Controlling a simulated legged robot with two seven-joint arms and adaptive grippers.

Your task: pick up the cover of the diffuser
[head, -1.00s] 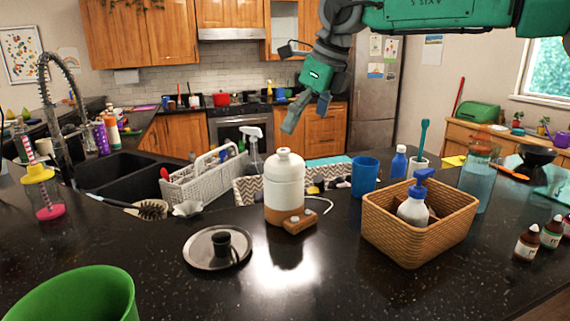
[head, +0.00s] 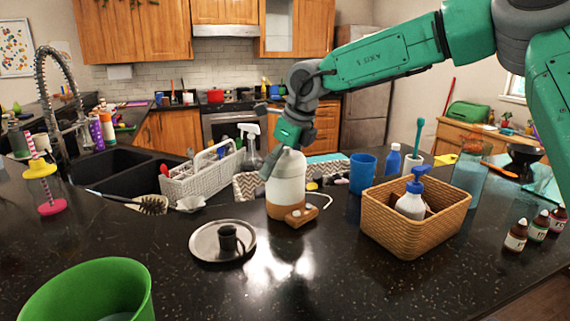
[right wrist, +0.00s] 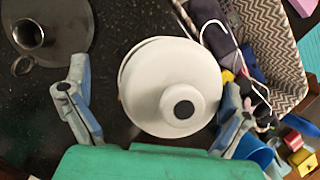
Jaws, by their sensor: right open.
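The diffuser stands upright on the dark counter, with a white bottle-shaped cover (head: 289,172) on a brown base (head: 286,212). In the right wrist view the cover (right wrist: 172,86) shows from above as a round white top with a dark hole in its neck. My right gripper (head: 277,163) is at the upper part of the cover in the head view. In the right wrist view its fingers (right wrist: 160,100) are open, one on each side of the cover, with a gap at the left finger. The right finger is close to the cover's edge; I cannot tell if it touches. My left gripper is not in view.
A wicker basket (head: 415,230) with a pump bottle is to the right. A white caddy (head: 203,172) and a spray bottle (head: 250,145) stand behind.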

